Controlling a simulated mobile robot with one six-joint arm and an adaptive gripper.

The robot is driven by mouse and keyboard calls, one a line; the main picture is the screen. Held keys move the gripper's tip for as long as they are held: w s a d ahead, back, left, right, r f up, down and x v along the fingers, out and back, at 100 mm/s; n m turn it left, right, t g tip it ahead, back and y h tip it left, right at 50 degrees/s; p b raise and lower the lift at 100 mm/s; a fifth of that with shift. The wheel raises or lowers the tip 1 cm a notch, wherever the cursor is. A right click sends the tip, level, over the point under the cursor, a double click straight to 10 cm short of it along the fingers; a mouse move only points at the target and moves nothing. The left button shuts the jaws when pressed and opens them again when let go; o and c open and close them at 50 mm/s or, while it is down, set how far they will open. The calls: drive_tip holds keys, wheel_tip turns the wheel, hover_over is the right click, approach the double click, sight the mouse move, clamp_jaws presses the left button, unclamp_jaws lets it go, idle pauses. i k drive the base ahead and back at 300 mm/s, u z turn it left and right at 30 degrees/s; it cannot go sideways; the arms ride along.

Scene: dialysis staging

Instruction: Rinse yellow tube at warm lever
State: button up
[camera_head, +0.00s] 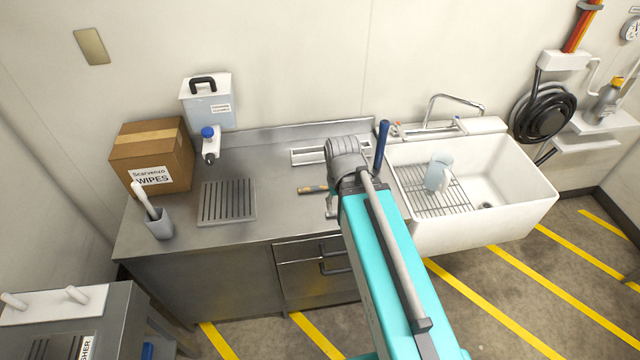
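My teal arm reaches up over the counter's right end, and its grey wrist hides most of what lies below. A small grey part, perhaps of my gripper (331,206), shows left of the arm; its fingers are not clear. A short tan-yellow piece (312,189) lies or hangs just left of it; I cannot tell whether it is the yellow tube or whether it is held. The tap (455,100) arches behind the white sink (518,195). A small red-tipped part (397,129), perhaps the warm lever, is at the sink's back left. A blue upright handle (381,146) stands beside my wrist.
A clear blue jug (438,171) stands on the sink's wire rack (425,198). The sink's right side is clear.

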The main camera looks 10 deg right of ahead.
sight(397, 127)
drive_tip(key=i, duration=0.9)
drive_tip(key=z, duration=0.05)
